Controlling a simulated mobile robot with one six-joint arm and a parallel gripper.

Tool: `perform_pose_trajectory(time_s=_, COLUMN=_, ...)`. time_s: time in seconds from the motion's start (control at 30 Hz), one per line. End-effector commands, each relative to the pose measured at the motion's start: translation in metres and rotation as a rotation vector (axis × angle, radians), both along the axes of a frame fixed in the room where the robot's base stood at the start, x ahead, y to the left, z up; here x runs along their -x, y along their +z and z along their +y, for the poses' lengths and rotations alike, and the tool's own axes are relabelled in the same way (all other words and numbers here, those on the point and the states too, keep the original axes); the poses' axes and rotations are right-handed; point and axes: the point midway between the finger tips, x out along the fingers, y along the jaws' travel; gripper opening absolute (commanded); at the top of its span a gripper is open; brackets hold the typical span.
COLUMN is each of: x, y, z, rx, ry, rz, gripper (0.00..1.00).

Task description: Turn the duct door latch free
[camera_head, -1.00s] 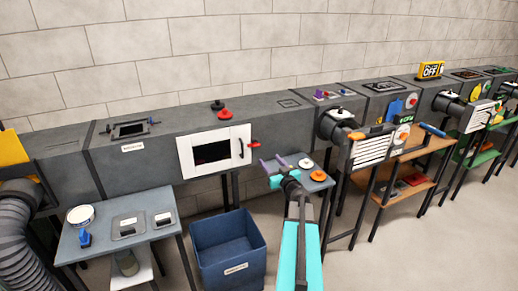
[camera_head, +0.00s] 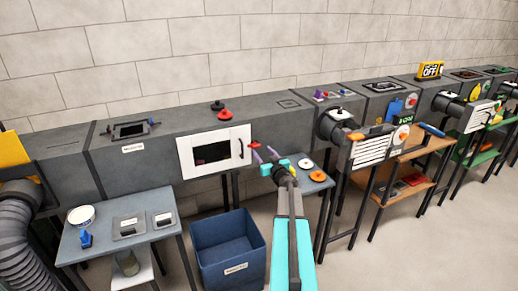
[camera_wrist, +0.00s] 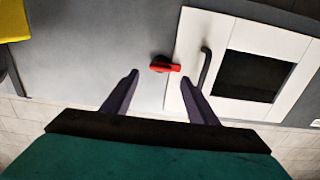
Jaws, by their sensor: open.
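The white duct door (camera_head: 186,158) has a dark window and a black handle, and is set in the front of the grey duct. The red latch (camera_head: 254,145) sits at the door's right edge in the head view. In the wrist view the red latch (camera_wrist: 164,65) lies beside the door frame (camera_wrist: 262,42), its lever pointing toward the door. My gripper (camera_head: 264,157) is open and empty, just in front of and below the latch. In the wrist view its purple fingers (camera_wrist: 160,82) stand apart, with the latch between and beyond their tips. No contact shows.
A blue bin (camera_head: 229,255) stands on the floor below the door. A small table (camera_head: 315,186) with round parts is right of my arm. A grey-blue table (camera_head: 103,243) is at left. Red and black knobs (camera_head: 222,113) stand on the duct top.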

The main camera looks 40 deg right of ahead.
Motion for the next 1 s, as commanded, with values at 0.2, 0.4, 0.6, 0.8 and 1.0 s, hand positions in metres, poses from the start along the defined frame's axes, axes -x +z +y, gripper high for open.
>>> perform_pose_trajectory(time_s=0.2, x=-0.021, y=0.0, z=-0.008, rx=0.0, ry=0.002, rz=0.0, gripper=0.53)
perform_pose_trajectory(time_s=0.4, x=-0.036, y=0.0, z=-0.015, rx=0.0, ry=0.001, rz=0.0, gripper=0.53)
perform_pose_trajectory(time_s=0.6, x=-0.043, y=0.0, z=-0.017, rx=0.0, ry=0.0, rz=0.0, gripper=0.53)
perform_pose_trajectory(time_s=0.8, x=-0.043, y=0.0, z=-0.017, rx=0.0, ry=0.0, rz=0.0, gripper=0.53)
perform_pose_trajectory(time_s=1.0, x=-0.043, y=0.0, z=-0.017, rx=0.0, ry=0.0, rz=0.0, gripper=0.43)
